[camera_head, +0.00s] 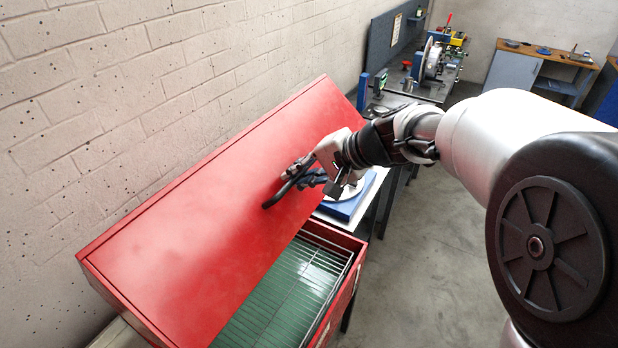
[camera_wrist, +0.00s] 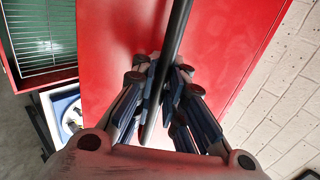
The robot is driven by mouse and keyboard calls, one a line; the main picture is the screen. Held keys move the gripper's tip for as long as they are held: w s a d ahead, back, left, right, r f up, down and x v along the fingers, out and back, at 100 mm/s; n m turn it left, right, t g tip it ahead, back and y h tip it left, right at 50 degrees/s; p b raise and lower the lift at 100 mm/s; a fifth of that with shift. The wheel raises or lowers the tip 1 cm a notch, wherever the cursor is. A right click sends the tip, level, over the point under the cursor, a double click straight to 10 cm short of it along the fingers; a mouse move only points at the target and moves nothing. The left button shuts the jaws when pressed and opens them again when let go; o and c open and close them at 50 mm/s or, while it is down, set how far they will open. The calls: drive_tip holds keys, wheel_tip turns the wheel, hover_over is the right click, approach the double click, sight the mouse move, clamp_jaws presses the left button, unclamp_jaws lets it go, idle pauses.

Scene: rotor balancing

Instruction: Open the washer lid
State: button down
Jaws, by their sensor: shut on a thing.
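The red washer lid (camera_head: 200,200) is raised and tilted back toward the wall, with the open washer tub (camera_head: 285,290) below it showing a wire rack over a green interior. A black bar handle (camera_head: 283,192) is on the lid's face near its right end. My gripper (camera_head: 300,180) is at this handle. In the wrist view the handle bar (camera_wrist: 176,40) runs between my gripper's fingers (camera_wrist: 158,85), which are shut on it. The lid (camera_wrist: 215,55) fills much of the wrist view behind the fingers. The fingertips partly hide the handle in the head view.
A blue tray with a white round part (camera_head: 350,200) stands just right of the washer. A workbench (camera_head: 420,88) with a machine is farther back. A brick wall (camera_head: 120,90) stands close behind the lid. The floor (camera_head: 420,270) at right is clear.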

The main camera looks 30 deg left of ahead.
drive_tip(key=shift+r, duration=0.2)
drive_tip(key=c, duration=1.8)
unclamp_jaws()
drive_tip(key=shift+d, duration=0.1)
drive_tip(key=shift+o, duration=0.7)
drive_tip(key=v, duration=1.1)
drive_tip(key=shift+d+r, duration=0.3)
drive_tip(key=shift+s, duration=0.1)
